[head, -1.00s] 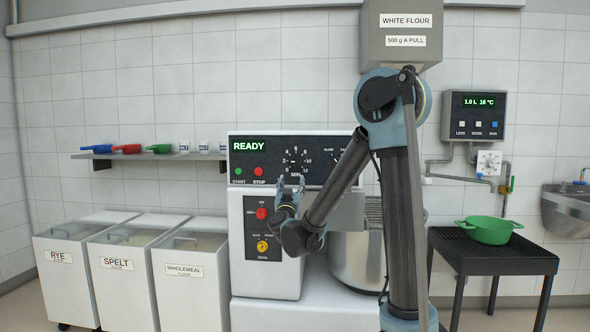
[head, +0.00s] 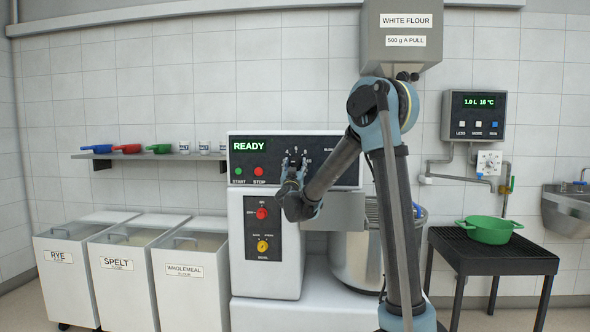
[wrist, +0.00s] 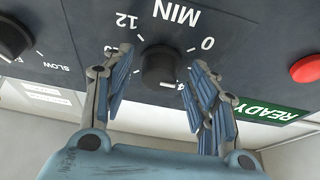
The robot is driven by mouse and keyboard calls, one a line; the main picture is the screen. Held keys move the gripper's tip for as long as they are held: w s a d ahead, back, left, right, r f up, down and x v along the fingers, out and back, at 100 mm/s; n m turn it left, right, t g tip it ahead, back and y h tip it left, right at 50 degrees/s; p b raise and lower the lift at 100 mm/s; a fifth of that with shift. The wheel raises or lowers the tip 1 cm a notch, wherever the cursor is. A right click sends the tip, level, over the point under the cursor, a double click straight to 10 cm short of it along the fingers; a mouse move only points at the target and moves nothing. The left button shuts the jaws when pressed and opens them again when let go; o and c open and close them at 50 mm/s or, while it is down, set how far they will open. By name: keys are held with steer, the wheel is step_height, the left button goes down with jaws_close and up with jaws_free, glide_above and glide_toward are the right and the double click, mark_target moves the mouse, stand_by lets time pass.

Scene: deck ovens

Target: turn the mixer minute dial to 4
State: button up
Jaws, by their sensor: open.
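The mixer minute dial (wrist: 160,68) is a round black knob on the dark control panel, with "MIN", "0" and "12" printed beside it. It appears upside down in the wrist view. A white mark shows at its lower right edge, by what looks like a partly hidden 4; I cannot tell the pointer setting for certain. My gripper (wrist: 161,66) is open, with one finger on each side of the dial. Gaps show between the fingers and the knob. In the head view my gripper (head: 294,162) covers most of the dial.
The mixer display (head: 250,146) reads READY, above a green START button (head: 238,171) and a red STOP button (head: 259,171). A speed knob (wrist: 12,40) sits beside the dial. The steel bowl (head: 355,262) is below my arm. The flour hopper (head: 400,50) hangs above.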

steer(key=c, duration=1.1)
steer(key=shift+o, duration=0.2)
steer(key=shift+m, duration=0.5)
steer(key=m+h, duration=0.1)
steer(key=m, duration=0.1)
steer(key=m+h, duration=0.1)
steer(key=m, duration=0.1)
steer(key=m+h, duration=0.1)
steer(key=m, duration=0.1)
steer(key=shift+a+r+m+g+h, duration=0.1)
steer(key=shift+a+m+g+h, duration=0.2)
steer(key=shift+g+h, duration=0.1)
steer(key=shift+m+g+h, duration=0.35)
steer(key=shift+m+h, duration=0.15)
steer(key=shift+m, duration=0.65)
steer(key=shift+m+g+h, duration=0.35)
steer(key=shift+m+h, duration=0.15)
steer(key=shift+m, duration=0.95)
